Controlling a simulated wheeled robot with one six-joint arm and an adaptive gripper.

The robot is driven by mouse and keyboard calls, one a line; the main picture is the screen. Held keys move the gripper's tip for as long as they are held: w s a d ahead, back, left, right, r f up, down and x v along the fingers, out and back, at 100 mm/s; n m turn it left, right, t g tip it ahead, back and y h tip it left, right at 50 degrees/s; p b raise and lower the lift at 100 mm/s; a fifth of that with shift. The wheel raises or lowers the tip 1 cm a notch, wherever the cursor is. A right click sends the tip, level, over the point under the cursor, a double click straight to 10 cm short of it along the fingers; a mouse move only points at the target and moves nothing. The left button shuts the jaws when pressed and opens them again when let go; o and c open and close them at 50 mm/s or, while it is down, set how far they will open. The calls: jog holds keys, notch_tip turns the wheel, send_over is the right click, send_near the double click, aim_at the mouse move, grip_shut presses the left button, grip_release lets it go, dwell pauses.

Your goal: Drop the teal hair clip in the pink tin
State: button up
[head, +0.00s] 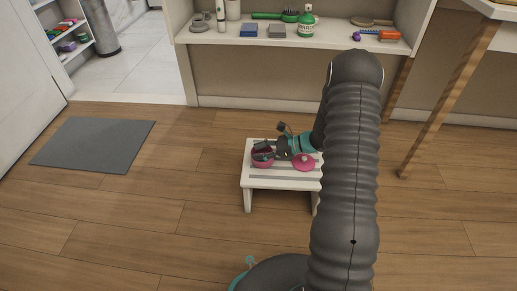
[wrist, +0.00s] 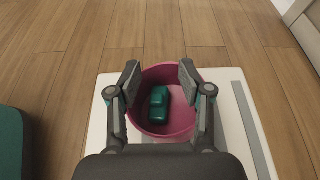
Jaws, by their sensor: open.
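The pink tin (wrist: 185,127) stands open on a small white step stool (wrist: 103,132). It also shows in the head view (head: 263,163) on the left part of the stool (head: 280,183). The teal hair clip (wrist: 159,104) lies inside the tin, on its bottom, in the wrist view. My gripper (wrist: 158,75) is open above the tin, with a finger on each side of the opening and nothing between the fingertips. In the head view my gripper (head: 272,148) is over the tin and partly hides it.
A grey mat (head: 95,144) lies on the wooden floor at left. A shelf (head: 235,33) with brushes, bottles and small boxes is behind. Floor around the stool is clear.

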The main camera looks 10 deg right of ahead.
jog(key=d, duration=0.1)
jog(key=s+d+f, duration=0.1)
jog(key=d, duration=0.1)
jog(key=shift+s+d+f, duration=0.15)
jog(key=shift+d+f, duration=0.1)
jog(key=shift+d, duration=0.1)
jog(key=d+r, duration=0.1)
jog(key=d, duration=0.1)
jog(key=s+d+r, duration=0.1)
jog(key=r, duration=0.1)
jog(key=s+d+r, duration=0.1)
jog(key=d, duration=0.1)
jog(key=shift+d+r, duration=0.3)
jog(key=shift+r, duration=0.1)
jog(key=shift+s+d+r, duration=0.15)
jog(key=shift+d+r, duration=0.3)
jog(key=s+a+r+n+g+h+p, duration=0.25)
jog(key=s+a+r+n, duration=0.3)
jog(key=r, duration=0.45)
jog(key=s+a+r+n+g+h+p, duration=0.2)
jog(key=s+a+r+n+h+p, duration=0.25)
jog(key=r, duration=0.55)
jog(key=s+r+n+t+h+p, duration=0.4)
jog(key=s+r+n, duration=0.7)
jog(key=s+r, duration=0.4)
jog(key=shift+s+r+n+t+h, duration=0.3)
jog(key=shift+s+t+h, duration=0.55)
jog(key=shift+s+h, duration=0.2)
